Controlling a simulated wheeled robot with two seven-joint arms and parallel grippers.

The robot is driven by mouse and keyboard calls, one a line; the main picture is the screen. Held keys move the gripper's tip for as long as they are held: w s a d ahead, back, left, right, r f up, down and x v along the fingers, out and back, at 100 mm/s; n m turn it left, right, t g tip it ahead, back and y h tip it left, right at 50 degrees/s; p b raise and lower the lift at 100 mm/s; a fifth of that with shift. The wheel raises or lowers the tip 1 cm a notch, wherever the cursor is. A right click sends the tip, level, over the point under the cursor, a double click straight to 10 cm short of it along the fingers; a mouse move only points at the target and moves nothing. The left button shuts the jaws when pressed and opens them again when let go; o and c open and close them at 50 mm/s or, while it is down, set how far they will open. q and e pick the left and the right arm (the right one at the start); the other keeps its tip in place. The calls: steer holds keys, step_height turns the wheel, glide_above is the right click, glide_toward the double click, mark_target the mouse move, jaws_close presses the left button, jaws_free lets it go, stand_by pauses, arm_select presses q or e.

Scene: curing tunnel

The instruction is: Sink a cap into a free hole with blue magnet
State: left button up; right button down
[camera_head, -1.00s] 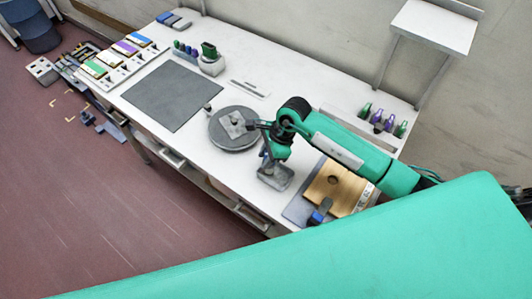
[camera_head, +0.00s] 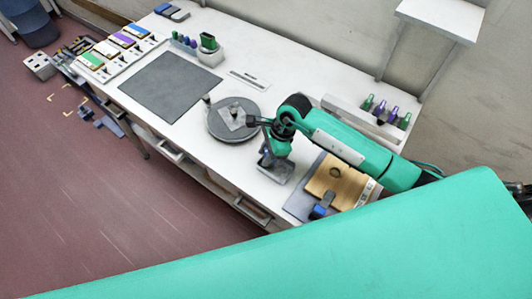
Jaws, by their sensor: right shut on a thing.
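My right gripper (camera_head: 268,157) points down just above a small grey metal holder (camera_head: 274,172). It is shut on what seems to be the blue magnet, of which only a small bluish part shows; the fingers are mostly hidden by my wrist. A wooden block (camera_head: 345,183) with a dark round hole (camera_head: 335,172) lies on a grey mat to the right of the gripper. A blue-topped piece (camera_head: 321,210) is at the block's near edge. I cannot pick out a cap for certain. My left gripper is out of view.
A round grey turntable (camera_head: 220,128) with a light plate (camera_head: 233,116) is left of the gripper. A dark mat (camera_head: 170,85) lies farther left. Green and purple tools (camera_head: 380,109) stand along the back right, near a raised white shelf (camera_head: 440,18).

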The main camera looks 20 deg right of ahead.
steer(key=shift+b, duration=0.35)
stand_by(0.9)
steer(key=shift+f+b, duration=0.45)
steer(key=shift+b, duration=0.05)
stand_by(0.5)
steer(key=shift+r, duration=0.25)
stand_by(0.3)
steer(key=shift+r+p, duration=1.2)
steer(key=shift+r, duration=1.1)
steer(key=shift+d, duration=0.15)
